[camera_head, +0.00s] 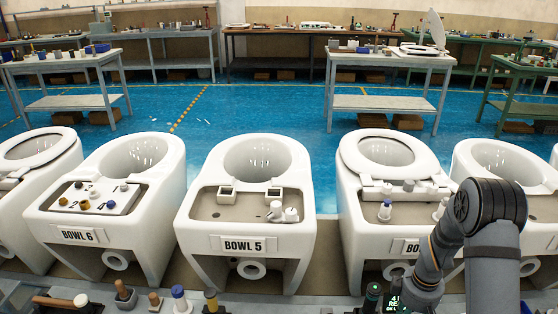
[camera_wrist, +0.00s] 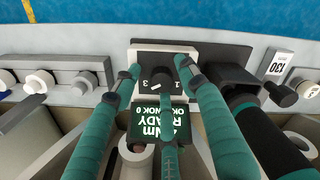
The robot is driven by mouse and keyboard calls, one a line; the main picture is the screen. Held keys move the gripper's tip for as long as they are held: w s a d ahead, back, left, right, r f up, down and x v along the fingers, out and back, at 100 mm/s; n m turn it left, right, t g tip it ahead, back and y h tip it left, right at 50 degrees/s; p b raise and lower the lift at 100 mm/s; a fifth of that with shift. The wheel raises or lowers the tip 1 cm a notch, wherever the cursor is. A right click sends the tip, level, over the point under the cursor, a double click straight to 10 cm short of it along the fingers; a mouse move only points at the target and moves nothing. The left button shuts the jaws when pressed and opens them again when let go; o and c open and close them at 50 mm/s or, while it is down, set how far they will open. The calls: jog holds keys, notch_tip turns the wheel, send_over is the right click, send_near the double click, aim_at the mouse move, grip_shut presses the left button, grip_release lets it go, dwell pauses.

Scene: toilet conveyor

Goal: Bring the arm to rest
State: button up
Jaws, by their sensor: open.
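My arm (camera_head: 490,215) reaches down at the right of the head view, in front of the bowls at the right. My gripper (camera_wrist: 158,68) shows in the wrist view with its teal, dark-tipped fingers spread apart and nothing held between them. The fingertips lie over a device with a dial plate (camera_wrist: 150,56) and a lit green screen (camera_wrist: 160,125) that reads READY. I cannot tell whether the fingers touch it. In the head view the gripper is not clearly seen at the bottom edge.
A row of white toilet bowls stands ahead, with Bowl 6 (camera_head: 78,235) and Bowl 5 (camera_head: 246,246) labelled. A grey rack (camera_wrist: 60,82) with knobs is at left.

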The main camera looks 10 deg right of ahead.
notch_tip(320, 180, up, 10)
jog(key=shift+f+p, duration=0.2)
jog(key=shift+p, duration=0.1)
